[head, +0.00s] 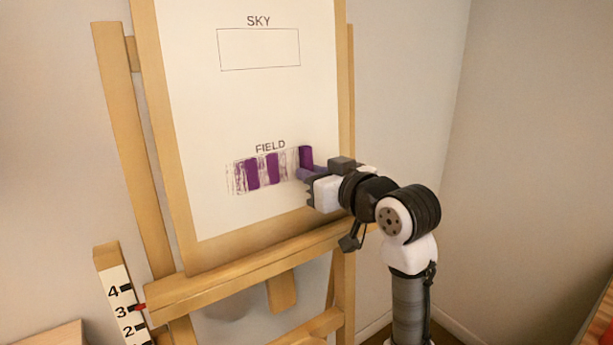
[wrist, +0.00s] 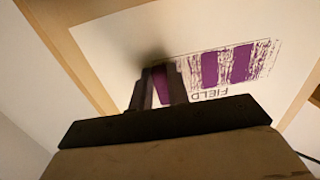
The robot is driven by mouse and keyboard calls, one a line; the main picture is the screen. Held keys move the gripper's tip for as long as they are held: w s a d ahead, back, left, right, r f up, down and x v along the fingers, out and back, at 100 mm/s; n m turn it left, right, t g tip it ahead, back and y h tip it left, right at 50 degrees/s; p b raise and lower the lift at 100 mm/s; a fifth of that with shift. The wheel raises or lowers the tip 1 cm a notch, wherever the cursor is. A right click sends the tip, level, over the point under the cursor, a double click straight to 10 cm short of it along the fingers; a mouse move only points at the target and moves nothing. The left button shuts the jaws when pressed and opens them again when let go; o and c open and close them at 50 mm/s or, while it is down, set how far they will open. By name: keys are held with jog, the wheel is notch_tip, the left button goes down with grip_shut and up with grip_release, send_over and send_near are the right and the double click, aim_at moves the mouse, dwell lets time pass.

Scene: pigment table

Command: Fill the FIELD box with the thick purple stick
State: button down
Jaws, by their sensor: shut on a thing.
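The FIELD box (head: 262,171) is low on the white sheet. It holds solid dark purple vertical bands with paler, streaky purple between them and at its left end. It also shows upside down in the wrist view (wrist: 228,66). My gripper (head: 303,175) is at the right end of the box, close against the paper. It is shut on the purple stick, which is mostly hidden by the fingers. In the wrist view, dark purple shows between my gripper's fingers (wrist: 160,85); I cannot tell stick from stroke there.
The empty SKY box (head: 259,49) is higher on the sheet. The sheet is on a wooden board on an easel (head: 260,262), whose ledge runs below my gripper. A numbered scale (head: 121,305) with a red marker stands at lower left. A wall is at right.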

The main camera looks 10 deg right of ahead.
jog(key=shift+w+d, duration=0.1)
jog(key=shift+d, duration=0.15)
jog(key=shift+a, duration=0.15)
jog(key=shift+s+a+p, duration=0.1)
jog(key=shift+s+a, duration=0.75)
jog(key=shift+a, duration=1.2)
jog(key=shift+s+a+p, duration=0.15)
jog(key=shift+s+a, duration=0.7)
jog(key=shift+a, duration=1.25)
jog(key=shift+s+a+p, duration=0.1)
jog(key=shift+s+a, duration=0.75)
jog(key=shift+a, duration=1.2)
send_near(238, 188)
jog(key=shift+s+d+b, duration=0.1)
jog(key=shift+b, duration=0.25)
